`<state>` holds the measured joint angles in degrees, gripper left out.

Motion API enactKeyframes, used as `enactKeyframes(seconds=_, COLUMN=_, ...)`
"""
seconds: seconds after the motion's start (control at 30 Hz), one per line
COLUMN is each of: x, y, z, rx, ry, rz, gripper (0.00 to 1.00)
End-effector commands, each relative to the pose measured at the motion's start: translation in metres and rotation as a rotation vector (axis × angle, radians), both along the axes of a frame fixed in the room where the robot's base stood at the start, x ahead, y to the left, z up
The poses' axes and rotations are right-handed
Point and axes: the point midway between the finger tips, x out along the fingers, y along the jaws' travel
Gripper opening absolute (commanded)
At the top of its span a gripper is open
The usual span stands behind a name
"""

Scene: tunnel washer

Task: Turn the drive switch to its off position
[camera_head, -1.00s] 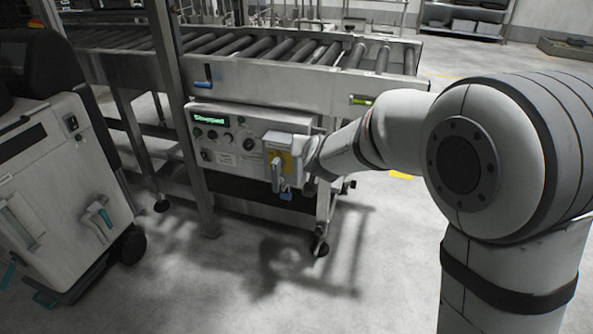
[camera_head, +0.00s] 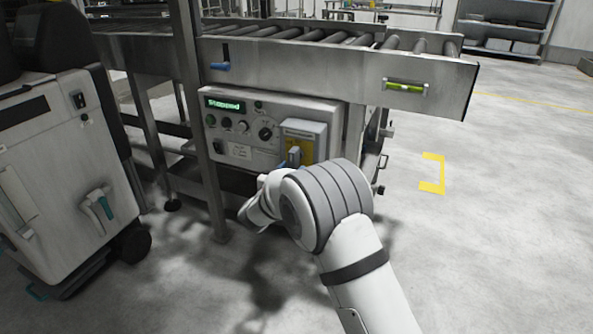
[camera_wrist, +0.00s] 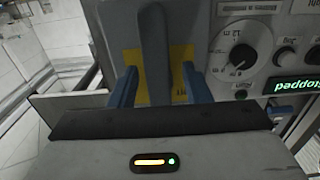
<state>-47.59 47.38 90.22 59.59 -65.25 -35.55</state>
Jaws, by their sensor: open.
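The drive switch is a grey box (camera_head: 312,130) with a yellow plate at the right end of the control panel. In the wrist view its dark grey-blue handle (camera_wrist: 154,55) stands upright in the picture over the yellow plate (camera_wrist: 178,62). My gripper (camera_wrist: 158,70) is open, one blue finger on each side of the handle, with gaps showing between. I cannot tell how far the fingers reach along it. In the head view my arm hides most of the gripper and the lower switch. The panel display (camera_head: 225,104) reads "Stopped" in green.
A roller conveyor frame (camera_head: 330,66) runs above the panel. A steel post (camera_head: 195,110) stands just left of it. A white wheeled machine (camera_head: 65,165) stands at the left. The floor at the right is open, with a yellow marking (camera_head: 434,174).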

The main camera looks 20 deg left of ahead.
Motion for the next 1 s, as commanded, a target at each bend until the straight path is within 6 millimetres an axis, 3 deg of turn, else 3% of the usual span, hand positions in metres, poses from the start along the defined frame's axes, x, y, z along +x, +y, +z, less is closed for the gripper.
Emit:
enactKeyframes(seconds=0.2, x=0.023, y=-0.004, z=-0.001, rx=0.0, ry=0.0, rz=-0.004, gripper=0.44)
enactKeyframes(seconds=0.5, x=0.026, y=-0.005, z=0.0, rx=0.0, ry=0.001, rz=-0.004, gripper=0.44)
enactKeyframes(seconds=1.0, x=0.027, y=-0.006, z=0.0, rx=0.0, ry=0.001, rz=-0.005, gripper=0.03)
